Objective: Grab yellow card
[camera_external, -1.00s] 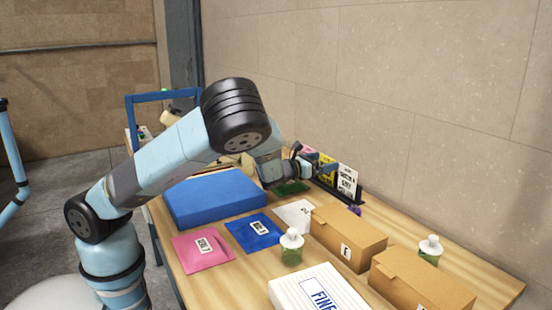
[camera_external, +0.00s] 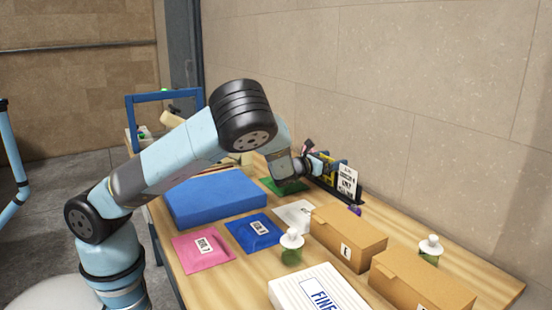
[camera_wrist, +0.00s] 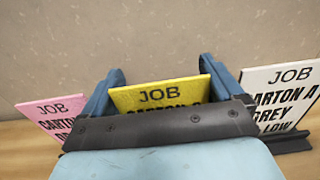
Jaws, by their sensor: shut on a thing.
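The yellow card (camera_wrist: 160,94), printed with "JOB" and "CARTON A", stands between the two fingers of my gripper (camera_wrist: 160,88) in the wrist view. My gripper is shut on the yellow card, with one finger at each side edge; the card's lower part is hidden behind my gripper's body. In the external view, my gripper (camera_external: 322,165) is at the card rack by the wall, and only a little yellow shows there. I cannot tell whether the card is still seated in the rack.
A pink card (camera_wrist: 55,115) stands to the left and a white card (camera_wrist: 283,92) to the right, close to the fingers. The dark rack (camera_external: 352,195) is near the wall. Brown boxes (camera_external: 345,238), bottles (camera_external: 291,250) and a blue block (camera_external: 214,197) occupy the table.

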